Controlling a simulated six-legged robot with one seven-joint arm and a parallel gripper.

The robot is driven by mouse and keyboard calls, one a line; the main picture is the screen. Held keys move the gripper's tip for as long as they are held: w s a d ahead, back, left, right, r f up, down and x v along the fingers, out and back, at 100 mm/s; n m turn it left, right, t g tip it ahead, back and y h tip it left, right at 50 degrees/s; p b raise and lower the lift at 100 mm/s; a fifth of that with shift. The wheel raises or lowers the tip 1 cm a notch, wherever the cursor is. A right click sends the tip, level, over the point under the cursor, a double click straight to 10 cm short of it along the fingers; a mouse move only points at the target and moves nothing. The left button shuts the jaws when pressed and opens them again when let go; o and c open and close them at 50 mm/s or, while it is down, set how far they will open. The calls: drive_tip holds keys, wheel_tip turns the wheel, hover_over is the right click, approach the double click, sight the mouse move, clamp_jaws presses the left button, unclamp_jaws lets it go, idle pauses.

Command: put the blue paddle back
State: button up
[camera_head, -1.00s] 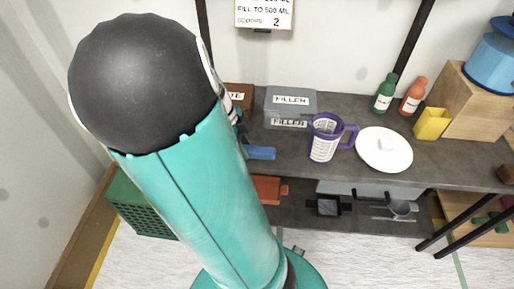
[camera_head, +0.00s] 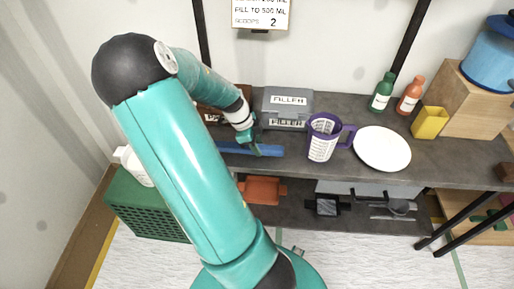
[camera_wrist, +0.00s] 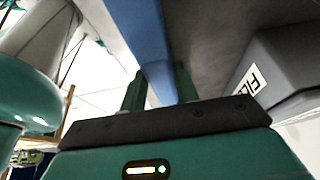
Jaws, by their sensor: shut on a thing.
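The blue paddle (camera_head: 268,151) is long and flat and lies low over the left part of the grey shelf top (camera_head: 345,108). My gripper (camera_head: 248,147) is shut on it. In the wrist view, the paddle (camera_wrist: 148,35) runs away from between the two green fingers (camera_wrist: 158,92). I cannot tell whether the paddle touches the shelf. Its left part is partly hidden by my arm in the head view.
A grey box labelled FILLER (camera_head: 287,105) stands just behind the paddle; it also shows in the wrist view (camera_wrist: 285,65). A purple jug (camera_head: 324,138) and a white plate (camera_head: 382,149) stand to the right. A green crate (camera_head: 150,208) is at lower left.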

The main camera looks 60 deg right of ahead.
drive_tip(key=shift+f, duration=0.8)
drive_tip(key=o, duration=1.1)
